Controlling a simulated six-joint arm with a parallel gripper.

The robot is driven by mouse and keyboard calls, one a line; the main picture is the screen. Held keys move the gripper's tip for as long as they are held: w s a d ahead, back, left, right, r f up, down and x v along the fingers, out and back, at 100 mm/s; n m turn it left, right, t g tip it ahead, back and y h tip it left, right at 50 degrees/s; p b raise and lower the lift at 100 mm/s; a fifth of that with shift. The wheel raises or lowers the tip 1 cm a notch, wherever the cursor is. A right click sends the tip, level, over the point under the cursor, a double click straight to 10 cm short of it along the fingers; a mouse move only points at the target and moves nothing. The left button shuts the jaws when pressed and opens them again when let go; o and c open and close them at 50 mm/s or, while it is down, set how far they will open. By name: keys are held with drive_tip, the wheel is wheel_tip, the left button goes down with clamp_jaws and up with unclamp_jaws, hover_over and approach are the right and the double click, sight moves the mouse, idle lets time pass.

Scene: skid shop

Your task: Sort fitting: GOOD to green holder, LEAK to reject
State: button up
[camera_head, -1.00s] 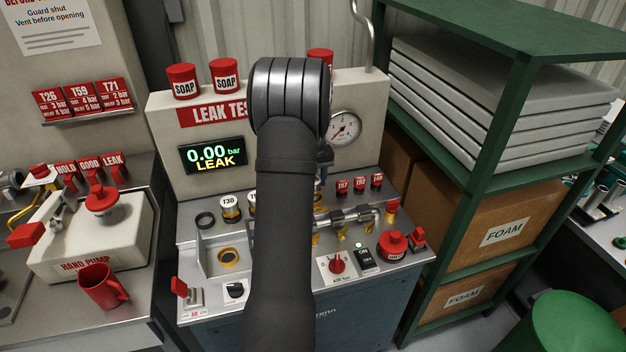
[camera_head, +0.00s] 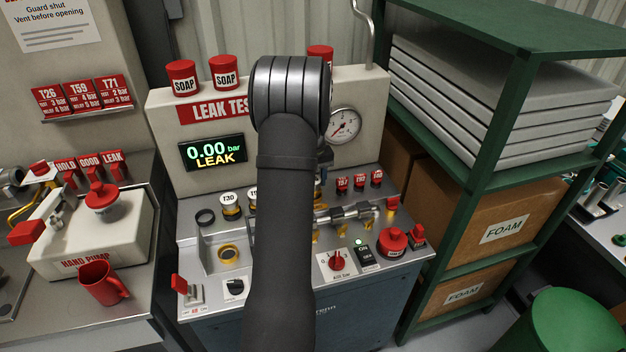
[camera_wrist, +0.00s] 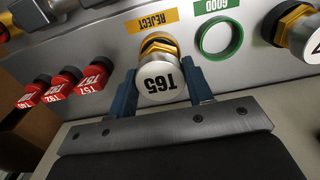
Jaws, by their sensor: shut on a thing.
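In the wrist view my gripper (camera_wrist: 161,80) has its blue fingers shut on a fitting with a white cap marked T65 (camera_wrist: 160,82) and a brass hex body. The fitting is directly by the yellow REJECT label (camera_wrist: 152,20); its body covers the place there, so I cannot tell whether it is seated or held above. The green ring holder (camera_wrist: 221,38) beside the GOOD label (camera_wrist: 217,4) is empty. In the head view the tester display (camera_head: 212,152) reads 0.00 bar LEAK. My arm hides the gripper and fitting there.
Red-capped fittings (camera_wrist: 66,78) stand left of the gripper in the wrist view, and a brass fitting with a white cap (camera_wrist: 300,32) stands at right. In the head view a hand pump (camera_head: 95,235) and red mug (camera_head: 101,283) are left, and a green shelf rack (camera_head: 470,150) is right.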

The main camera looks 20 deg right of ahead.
drive_tip(key=shift+f, duration=0.4)
drive_tip(key=o, duration=0.9)
drive_tip(key=o, duration=0.6)
drive_tip(key=shift+c, duration=0.2)
drive_tip(key=shift+r, duration=0.2)
drive_tip(key=shift+r, duration=1.35)
drive_tip(key=shift+r, duration=0.1)
